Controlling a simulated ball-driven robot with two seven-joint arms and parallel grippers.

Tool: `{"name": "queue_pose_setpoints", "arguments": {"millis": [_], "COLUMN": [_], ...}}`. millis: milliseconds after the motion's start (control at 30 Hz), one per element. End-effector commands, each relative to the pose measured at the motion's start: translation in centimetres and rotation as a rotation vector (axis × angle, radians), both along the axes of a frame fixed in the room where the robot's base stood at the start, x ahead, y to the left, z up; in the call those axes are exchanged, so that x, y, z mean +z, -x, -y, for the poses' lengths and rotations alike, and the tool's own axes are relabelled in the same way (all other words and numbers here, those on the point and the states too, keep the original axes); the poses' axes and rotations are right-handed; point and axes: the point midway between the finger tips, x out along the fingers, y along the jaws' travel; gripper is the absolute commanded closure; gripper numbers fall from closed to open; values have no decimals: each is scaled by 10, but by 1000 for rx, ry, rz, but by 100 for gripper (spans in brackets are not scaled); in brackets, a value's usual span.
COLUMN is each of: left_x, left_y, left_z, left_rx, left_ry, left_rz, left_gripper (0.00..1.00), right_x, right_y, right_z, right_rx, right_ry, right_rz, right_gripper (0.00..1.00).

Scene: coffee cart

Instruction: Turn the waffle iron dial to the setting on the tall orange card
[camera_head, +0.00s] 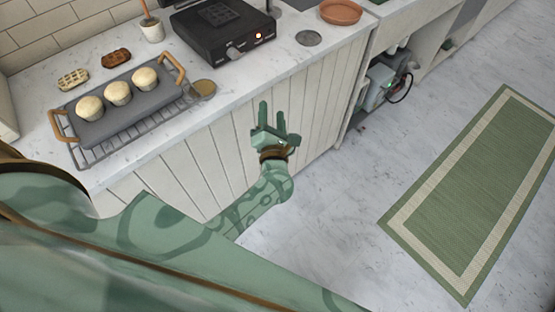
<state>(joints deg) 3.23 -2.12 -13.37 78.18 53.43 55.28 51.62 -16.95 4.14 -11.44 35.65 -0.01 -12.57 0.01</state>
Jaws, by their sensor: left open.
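A black waffle iron (213,34) stands at the back of the marble counter. Its round grey dial (233,53) is on the front face, left of a glowing orange light; the dial's setting is too small to read. I see no tall orange card in this view. My left gripper (272,110) is open and empty, in front of the counter's panelled front, below and right of the dial and apart from it. My right gripper is not in view.
A grey tray (107,125) with wooden handles holds three muffins on a wire rack, left on the counter. Waffles (74,79) lie behind it. A white pot (152,31) and terracotta dish (340,12) stand further back. A green rug (480,190) lies on the floor.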

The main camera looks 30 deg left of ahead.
Motion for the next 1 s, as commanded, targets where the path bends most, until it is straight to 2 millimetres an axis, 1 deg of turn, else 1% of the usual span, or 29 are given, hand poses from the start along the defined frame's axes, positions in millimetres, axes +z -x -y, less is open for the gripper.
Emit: {"name": "queue_pose_setpoints", "arguments": {"millis": [33, 167, 400, 533, 700, 1000], "left_x": [-13, -37, -85, -105, -120, -123], "left_y": [3, 10, 29, 39, 48, 49], "left_z": [4, 14, 30, 36, 41, 42], "left_rx": [-33, -103, -241, -301, -345, -357], "left_ry": [-75, -220, -478, -581, -654, -670], "left_rz": [-57, -163, -350, -422, -475, -485], "left_gripper": [52, 52, 52, 52, 52, 52], "right_x": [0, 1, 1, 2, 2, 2], "right_y": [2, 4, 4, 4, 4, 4], "right_z": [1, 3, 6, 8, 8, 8], "right_rx": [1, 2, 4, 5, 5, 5], "right_ry": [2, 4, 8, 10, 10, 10], "right_rz": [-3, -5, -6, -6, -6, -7], "right_gripper": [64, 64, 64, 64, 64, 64]}}
